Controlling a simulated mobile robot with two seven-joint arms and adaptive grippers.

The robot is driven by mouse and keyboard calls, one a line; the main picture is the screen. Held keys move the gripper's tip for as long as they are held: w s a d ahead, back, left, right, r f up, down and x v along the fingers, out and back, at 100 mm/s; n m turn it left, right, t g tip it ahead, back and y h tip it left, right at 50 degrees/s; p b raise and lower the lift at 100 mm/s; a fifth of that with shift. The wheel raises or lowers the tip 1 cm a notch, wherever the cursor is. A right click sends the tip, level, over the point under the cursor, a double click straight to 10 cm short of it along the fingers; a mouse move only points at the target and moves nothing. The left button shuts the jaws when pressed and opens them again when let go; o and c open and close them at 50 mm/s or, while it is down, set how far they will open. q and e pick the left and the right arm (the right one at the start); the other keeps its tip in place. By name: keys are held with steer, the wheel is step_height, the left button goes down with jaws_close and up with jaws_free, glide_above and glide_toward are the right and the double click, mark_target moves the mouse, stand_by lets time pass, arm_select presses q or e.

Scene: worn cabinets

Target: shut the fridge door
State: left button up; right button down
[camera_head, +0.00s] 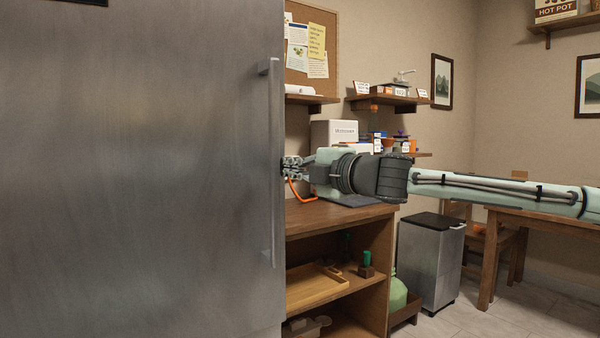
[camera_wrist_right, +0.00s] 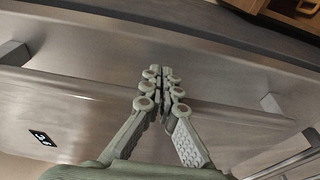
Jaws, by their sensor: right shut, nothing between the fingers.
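The fridge door (camera_head: 140,170) is a large brushed-steel panel filling the left of the head view. Its long vertical handle (camera_head: 274,150) is near the door's right edge. The handle also crosses the right wrist view (camera_wrist_right: 80,92) as a long bar. My right gripper (camera_head: 287,166) is at the door's right edge, about mid-handle. In the right wrist view its fingers (camera_wrist_right: 161,74) are together and empty, over the handle and door face; contact is unclear. How far the door stands open cannot be told. My left gripper is not in view.
A wooden counter with shelves (camera_head: 340,217) stands right of the door, below my right arm. A metal bin (camera_head: 430,262) and a wooden table (camera_head: 545,217) are farther right. Wall shelves (camera_head: 388,100) hang above the counter. Floor shows at the lower right.

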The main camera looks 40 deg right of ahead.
steer(key=s, duration=0.8)
steer(key=shift+s, duration=0.15)
steer(key=shift+d+f, duration=0.1)
